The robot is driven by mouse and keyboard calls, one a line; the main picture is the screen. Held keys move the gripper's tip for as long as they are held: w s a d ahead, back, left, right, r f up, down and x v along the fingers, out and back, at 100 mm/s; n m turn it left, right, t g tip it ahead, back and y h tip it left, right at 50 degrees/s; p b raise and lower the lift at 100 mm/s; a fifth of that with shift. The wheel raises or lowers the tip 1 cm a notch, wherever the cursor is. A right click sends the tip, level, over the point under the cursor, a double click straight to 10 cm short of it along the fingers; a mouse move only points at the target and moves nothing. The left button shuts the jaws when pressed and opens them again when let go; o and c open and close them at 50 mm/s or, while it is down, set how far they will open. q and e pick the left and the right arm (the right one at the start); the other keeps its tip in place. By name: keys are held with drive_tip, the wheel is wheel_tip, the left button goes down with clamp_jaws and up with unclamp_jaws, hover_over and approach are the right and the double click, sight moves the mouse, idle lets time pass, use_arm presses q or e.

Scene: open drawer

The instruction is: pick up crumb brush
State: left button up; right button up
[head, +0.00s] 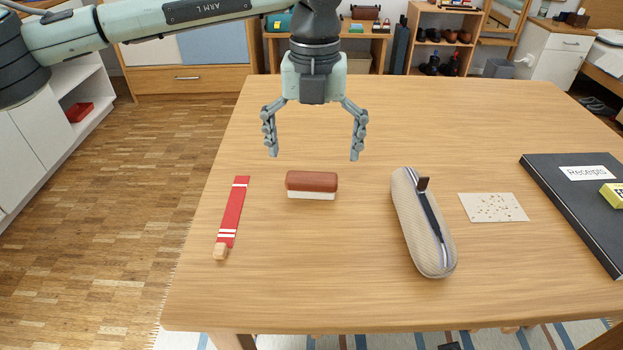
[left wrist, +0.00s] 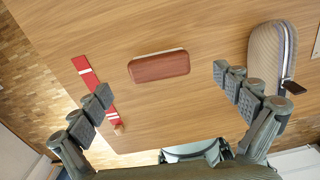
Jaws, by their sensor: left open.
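The crumb brush (head: 312,184) has a reddish-brown top and pale bristles below. It lies on the wooden table, bristles down. It also shows in the left wrist view (left wrist: 159,66), between and beyond the fingers. My left gripper (head: 314,156) is open and empty, pointing down above the table, over or a little behind the brush. In the left wrist view its two fingers (left wrist: 167,93) stand wide apart, with the brush lying across the gap. Nothing touches the brush. My right gripper is not in either view.
A red striped strip (head: 233,212) lies left of the brush. A beige zipped case (head: 407,222) lies to the right, then a speckled card (head: 493,207) and a black binder (head: 573,192) with a yellow item (head: 613,194) on it. The table (head: 300,280) is clear in front of the brush.

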sight(311, 176)
use_arm(q)
drive_tip(key=f, duration=0.3)
drive_tip(key=f+p, duration=0.1)
drive_tip(key=shift+s+a+f, duration=0.2)
drive_tip(key=shift+s+f, duration=0.1)
drive_tip(key=shift+s, duration=0.05)
drive_tip(key=shift+f, duration=0.35)
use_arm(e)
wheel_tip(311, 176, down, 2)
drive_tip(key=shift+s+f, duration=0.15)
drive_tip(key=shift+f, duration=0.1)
use_arm(q)
drive_tip(key=c, duration=1.2)
